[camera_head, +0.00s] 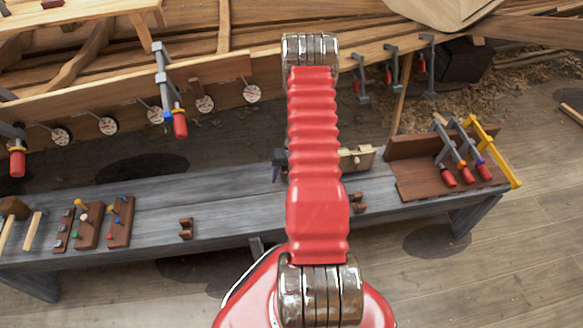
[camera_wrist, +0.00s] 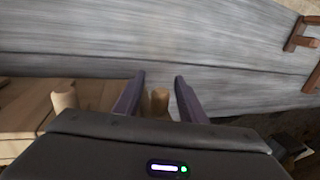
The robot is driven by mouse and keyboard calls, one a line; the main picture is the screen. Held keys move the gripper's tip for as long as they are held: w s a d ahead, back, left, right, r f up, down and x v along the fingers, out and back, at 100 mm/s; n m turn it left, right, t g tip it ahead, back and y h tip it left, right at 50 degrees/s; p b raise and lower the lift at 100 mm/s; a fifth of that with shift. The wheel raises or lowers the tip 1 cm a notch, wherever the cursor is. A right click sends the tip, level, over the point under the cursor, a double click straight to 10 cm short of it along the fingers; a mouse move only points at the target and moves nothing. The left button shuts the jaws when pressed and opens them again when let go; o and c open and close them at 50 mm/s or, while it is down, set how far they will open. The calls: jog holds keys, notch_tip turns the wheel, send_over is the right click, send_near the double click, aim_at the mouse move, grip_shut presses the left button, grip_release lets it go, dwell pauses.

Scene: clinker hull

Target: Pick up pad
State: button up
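Pale wooden pieces (camera_head: 357,157) lie on the grey bench, partly hidden behind my arm; one may be the pad, but I cannot tell for sure. In the wrist view, pale wood (camera_wrist: 25,112) with upright round pegs shows at the lower left. One peg (camera_wrist: 160,102) appears between the fingers of my gripper (camera_wrist: 159,76), with gaps on both sides; another peg (camera_wrist: 64,98) stands to the left. My gripper is open and holds nothing. My arm largely hides it in the head view. The lower part of the pale wood is hidden by the gripper body.
The grey bench (camera_head: 240,190) carries small brown notched blocks (camera_head: 186,228), brown racks (camera_head: 120,222) at left and a brown clamp tray (camera_head: 415,178) at right. Clamps (camera_head: 172,95) and round discs (camera_head: 108,125) line the hull plank behind. Bench between left racks and arm is mostly clear.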

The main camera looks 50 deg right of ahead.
jog(key=shift+c, duration=0.5)
grip_shut()
jog(key=shift+r, duration=0.15)
jog(key=shift+s+a+r, duration=0.1)
jog(key=shift+s+r, duration=0.05)
jog(key=shift+r, duration=0.3)
notch_tip(320, 180, up, 6)
jog(key=shift+r, duration=0.1)
jog(key=s+a, duration=1.2)
jog(key=s, duration=0.3)
jog(key=shift+a+f, duration=0.2)
jog(key=shift+a, duration=0.15)
